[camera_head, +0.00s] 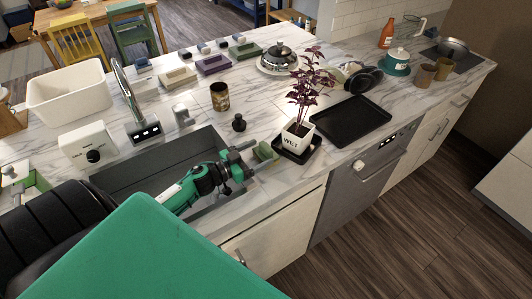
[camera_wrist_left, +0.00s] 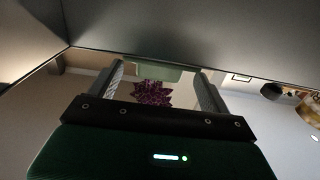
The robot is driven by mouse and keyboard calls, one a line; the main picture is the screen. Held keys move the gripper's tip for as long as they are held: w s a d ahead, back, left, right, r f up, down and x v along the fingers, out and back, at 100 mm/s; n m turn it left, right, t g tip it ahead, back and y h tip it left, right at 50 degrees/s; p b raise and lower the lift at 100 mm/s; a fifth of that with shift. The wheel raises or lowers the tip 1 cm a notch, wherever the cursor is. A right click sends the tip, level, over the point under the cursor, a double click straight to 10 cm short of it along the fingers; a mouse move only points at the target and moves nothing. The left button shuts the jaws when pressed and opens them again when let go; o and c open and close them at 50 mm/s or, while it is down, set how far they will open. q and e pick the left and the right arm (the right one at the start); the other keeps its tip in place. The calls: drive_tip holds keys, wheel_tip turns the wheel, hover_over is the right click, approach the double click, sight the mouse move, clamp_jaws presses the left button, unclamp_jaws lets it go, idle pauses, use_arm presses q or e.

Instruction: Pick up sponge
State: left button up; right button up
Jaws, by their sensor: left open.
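A green sponge (camera_head: 266,151) sits on the counter edge strip just right of the sink, left of the potted plant. My left gripper (camera_head: 248,158) reaches over the sink from the left, its fingers pointing at the sponge. It is open. In the left wrist view a pale green block, apparently the sponge (camera_wrist_left: 165,73), shows near the tips of the two fingers (camera_wrist_left: 163,80). Whether the fingers touch it is not clear. My right gripper is not in view.
A purple-leaved plant in a white pot (camera_head: 297,134) stands close right of the sponge. Beyond it lies a black tray (camera_head: 350,121). The sink (camera_head: 150,165) is below my arm.

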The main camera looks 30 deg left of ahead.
sight(263, 151)
use_arm(q)
drive_tip(key=p+x, duration=0.1)
drive_tip(key=x, duration=0.3)
drive_tip(key=shift+w+d+r, duration=0.1)
drive_tip(key=shift+w+d, duration=0.05)
drive_tip(key=shift+w, duration=0.15)
drive_tip(key=shift+w+d+p, duration=0.2)
drive_tip(key=shift+w+p, duration=0.1)
drive_tip(key=shift+w, duration=0.15)
drive_tip(key=c, duration=1.1)
